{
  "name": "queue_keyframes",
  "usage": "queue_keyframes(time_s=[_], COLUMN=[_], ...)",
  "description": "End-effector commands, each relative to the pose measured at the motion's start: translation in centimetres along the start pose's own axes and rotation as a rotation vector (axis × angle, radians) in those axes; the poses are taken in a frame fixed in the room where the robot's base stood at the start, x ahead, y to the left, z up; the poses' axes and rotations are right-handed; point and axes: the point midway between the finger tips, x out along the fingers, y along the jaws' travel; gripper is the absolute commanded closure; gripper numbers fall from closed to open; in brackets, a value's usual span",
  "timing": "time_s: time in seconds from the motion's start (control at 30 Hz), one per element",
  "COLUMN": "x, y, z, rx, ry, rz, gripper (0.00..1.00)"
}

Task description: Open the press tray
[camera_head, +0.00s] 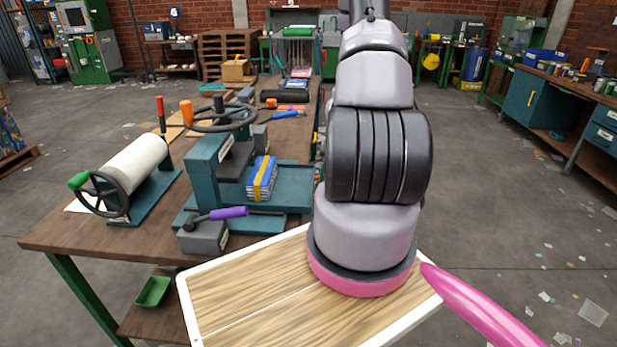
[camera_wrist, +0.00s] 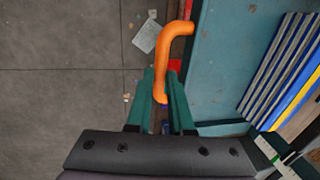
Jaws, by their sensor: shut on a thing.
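The press (camera_head: 207,165) is a teal frame with a dark handwheel (camera_head: 222,118) on top, standing on the workbench. Its teal press tray (camera_head: 292,188) shows at the press's right side, and also in the wrist view (camera_wrist: 222,62). A blue stack with a yellow band (camera_head: 262,178) is at the press; striped layers of it show in the wrist view (camera_wrist: 280,75). An orange bent handle (camera_wrist: 179,30) stands at the tray's left edge in the wrist view. My gripper (camera_wrist: 161,82) has its green fingers shut on this handle. In the head view my arm hides the gripper and handle.
A white roller with a green-knobbed wheel (camera_head: 135,166) stands left on the workbench (camera_head: 65,232). A grey block with a purple-handled lever (camera_head: 203,236) is near the front. A green bin (camera_head: 153,291) sits below. The floor right of my arm is mostly open, with scattered scraps.

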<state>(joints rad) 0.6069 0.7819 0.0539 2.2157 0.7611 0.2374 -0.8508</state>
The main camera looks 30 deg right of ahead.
Motion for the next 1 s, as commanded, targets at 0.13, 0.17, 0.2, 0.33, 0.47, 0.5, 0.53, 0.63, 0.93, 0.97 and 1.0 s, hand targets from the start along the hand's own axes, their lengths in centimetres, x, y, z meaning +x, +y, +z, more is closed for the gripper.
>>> queue_keyframes(time_s=[0.13, 0.17, 0.2, 0.33, 0.47, 0.5, 0.53, 0.63, 0.93, 0.97, 1.0], x=[-0.5, -0.6, -0.7, -0.9, -1.0, -1.0, -1.0, -1.0, -1.0, -1.0, -1.0], y=[2.7, 3.0, 3.5, 4.7, 5.2, 5.2, 5.3, 5.3, 5.3, 5.3, 5.3], z=[0.0, 0.0, 0.0, 0.1, 0.1, 0.1, 0.1, 0.1, 0.0, 0.0, 0.0], rx=[0.003, 0.002, 0.002, 0.0, 0.0, 0.0, 0.0, -0.001, -0.001, -0.001, -0.001], ry=[0.0, 0.0, 0.0, 0.0, 0.0, 0.0, -0.001, -0.001, 0.0, 0.0, 0.0], rz=[0.0, 0.0, 0.0, 0.0, 0.0, 0.0, 0.0, 0.0, 0.0, 0.0, 0.0], gripper=[1.0, 1.0, 1.0, 1.0, 1.0, 1.0, 1.0, 1.0, 0.5, 0.5, 0.5])
